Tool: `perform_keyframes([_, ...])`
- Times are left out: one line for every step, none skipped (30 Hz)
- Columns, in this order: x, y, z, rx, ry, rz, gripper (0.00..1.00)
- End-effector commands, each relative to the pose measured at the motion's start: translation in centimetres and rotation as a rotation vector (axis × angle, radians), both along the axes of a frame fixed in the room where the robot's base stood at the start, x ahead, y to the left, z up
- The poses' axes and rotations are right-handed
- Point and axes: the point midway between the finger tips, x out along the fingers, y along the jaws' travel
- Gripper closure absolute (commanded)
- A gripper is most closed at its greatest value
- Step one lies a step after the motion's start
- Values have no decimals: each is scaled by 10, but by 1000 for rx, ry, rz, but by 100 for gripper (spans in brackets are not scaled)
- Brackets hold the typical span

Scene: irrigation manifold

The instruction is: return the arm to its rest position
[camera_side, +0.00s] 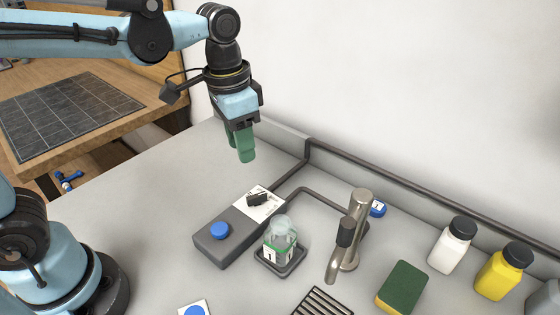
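My gripper (241,146) hangs from my arm in the upper middle of the side view, with its green fingers pointing down. It is high above the grey worktop (150,215) and apart from everything on it. The two fingers overlap from this angle, so I cannot tell whether they are open or shut. No held object shows between or below them.
Below are a grey box with a blue button (220,231), a glass jar labelled 1 (280,240) on a small tray, and a metal tap (351,235). A green sponge (402,287), white bottle (452,245) and yellow bottle (504,271) stand right. The left worktop is clear.

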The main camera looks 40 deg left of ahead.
Motion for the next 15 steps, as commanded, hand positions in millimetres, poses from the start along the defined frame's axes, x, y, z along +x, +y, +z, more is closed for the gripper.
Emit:
perform_keyframes([-6,9,-1,-10,-41,35,62])
perform_keyframes([-8,13,-2,-16,-69,55,62])
perform_keyframes([-12,19,-3,-25,-107,83,62])
perform_keyframes([-14,24,-4,-33,-138,104,62])
perform_keyframes([-17,28,-5,-39,-168,126,62])
perform_keyframes([-20,34,-7,-48,-208,153,62])
perform_keyframes([-23,38,-8,-55,-238,174,62])
perform_keyframes([-25,42,-10,-62,-268,197,62])
perform_keyframes([-28,47,-12,-70,-307,222,62])
perform_keyframes([-30,51,-14,-75,-334,241,62])
perform_keyframes([-32,54,-16,-81,-361,259,62])
perform_keyframes([-34,58,-18,-88,-393,280,62])
perform_keyframes([-36,61,-20,-92,-416,295,62])
perform_keyframes([-38,63,-21,-96,-437,308,62])
perform_keyframes([-39,66,-23,-102,-461,324,62])
